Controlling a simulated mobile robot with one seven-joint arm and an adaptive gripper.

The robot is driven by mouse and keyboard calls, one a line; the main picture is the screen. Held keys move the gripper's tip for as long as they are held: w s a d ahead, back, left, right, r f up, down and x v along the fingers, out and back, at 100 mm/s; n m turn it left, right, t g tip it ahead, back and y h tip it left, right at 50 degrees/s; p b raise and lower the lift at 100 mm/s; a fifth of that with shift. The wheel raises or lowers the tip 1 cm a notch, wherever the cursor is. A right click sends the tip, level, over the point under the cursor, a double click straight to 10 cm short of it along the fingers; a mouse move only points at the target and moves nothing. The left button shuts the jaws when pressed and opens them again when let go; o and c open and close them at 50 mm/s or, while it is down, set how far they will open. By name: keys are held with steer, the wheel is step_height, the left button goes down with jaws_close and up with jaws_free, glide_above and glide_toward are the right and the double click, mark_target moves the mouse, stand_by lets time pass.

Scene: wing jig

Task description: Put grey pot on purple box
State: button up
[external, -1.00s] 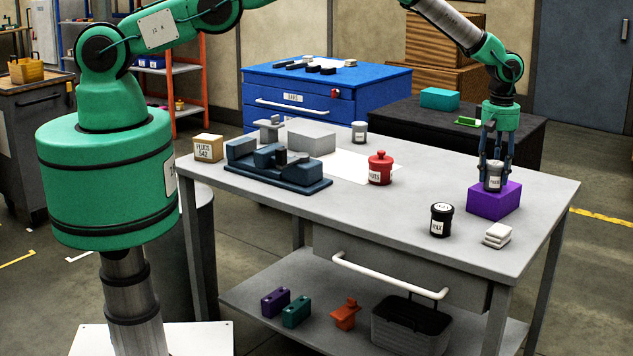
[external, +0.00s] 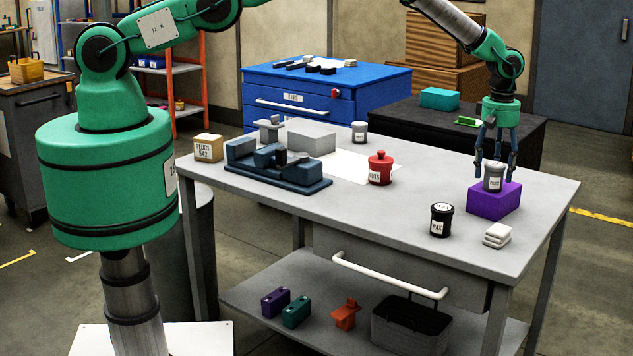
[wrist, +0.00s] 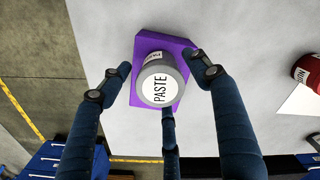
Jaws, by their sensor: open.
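The grey pot (external: 493,178) stands upright on top of the purple box (external: 487,204) at the right side of the workbench. In the wrist view the pot's round lid (wrist: 160,86) reads "PASTE", and the purple box (wrist: 150,41) shows around and beneath it. My gripper (external: 494,163) is open just above the pot, its fingers spread around the pot's top and apart from it. In the wrist view the fingers of my gripper (wrist: 161,88) lie on several sides of the pot with gaps between.
A black pot (external: 441,220) and a white stack (external: 497,235) stand in front of the box. A red pot (external: 380,168), a dark blue vise (external: 277,165) and another grey pot (external: 359,132) are farther left. A black cabinet (external: 437,140) stands behind the bench.

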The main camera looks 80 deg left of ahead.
mark_target(495, 164)
step_height(495, 164, up, 11)
stand_by(0.5)
steer(key=shift+r, duration=0.15)
stand_by(0.4)
